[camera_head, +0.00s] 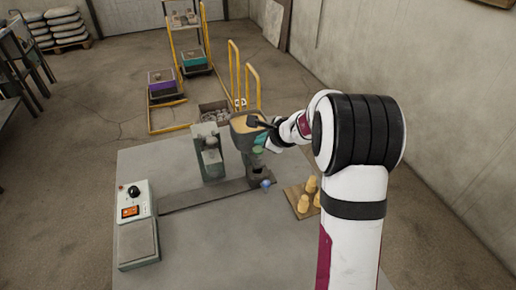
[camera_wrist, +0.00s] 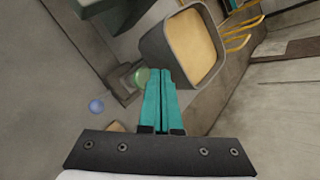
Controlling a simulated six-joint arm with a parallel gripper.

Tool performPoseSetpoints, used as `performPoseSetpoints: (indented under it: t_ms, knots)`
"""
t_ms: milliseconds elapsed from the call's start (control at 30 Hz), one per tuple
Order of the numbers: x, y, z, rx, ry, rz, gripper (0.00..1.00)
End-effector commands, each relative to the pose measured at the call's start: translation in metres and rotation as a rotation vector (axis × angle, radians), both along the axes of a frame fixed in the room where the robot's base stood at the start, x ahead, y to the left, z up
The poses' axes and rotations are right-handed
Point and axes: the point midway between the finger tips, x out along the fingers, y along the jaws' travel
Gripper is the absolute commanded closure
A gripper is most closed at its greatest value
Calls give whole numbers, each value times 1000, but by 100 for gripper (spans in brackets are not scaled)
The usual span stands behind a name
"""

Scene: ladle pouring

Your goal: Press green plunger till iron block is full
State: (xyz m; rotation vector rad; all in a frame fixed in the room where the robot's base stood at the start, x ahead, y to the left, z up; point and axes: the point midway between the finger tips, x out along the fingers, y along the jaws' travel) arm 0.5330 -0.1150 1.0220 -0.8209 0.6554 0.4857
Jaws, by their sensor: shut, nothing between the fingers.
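My gripper (camera_head: 259,146) has teal fingers, which also show in the wrist view (camera_wrist: 160,72). They are shut and empty, beside the grey hopper (camera_wrist: 178,48) with tan contents. The hopper (camera_head: 240,123) stands above the worktable. The round pale green plunger (camera_wrist: 142,77) shows just left of my fingertips, partly covered by the left finger. I cannot tell whether they touch. In the head view I cannot separate it clearly from my fingers. A dark block with a hollow top (camera_head: 258,172), seemingly the iron block, sits below the hopper; I cannot see how full it is.
A blue ball (camera_head: 265,184) is beside the dark block. A wooden board (camera_head: 291,199) with several yellowish pieces stands to the right. A grey stand (camera_head: 209,154) is left of the hopper. A control box with scale (camera_head: 137,224) lies at the left; the table front is clear.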

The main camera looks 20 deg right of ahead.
Motion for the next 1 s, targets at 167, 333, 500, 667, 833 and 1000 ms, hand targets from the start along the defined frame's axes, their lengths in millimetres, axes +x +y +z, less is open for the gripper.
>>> performPoseSetpoints:
  t_ms: [167, 333, 500, 667, 833, 1000]
  knots:
    - [0, 0, -2, 0, 0, 0, 100]
    - [0, 0, -8, 0, 1, 0, 100]
    - [0, 0, -9, 0, 0, 0, 100]
    - [0, 0, -9, 0, 0, 0, 100]
    - [0, 0, -11, 0, 1, 1, 100]
    - [0, 0, -13, 0, 1, 1, 100]
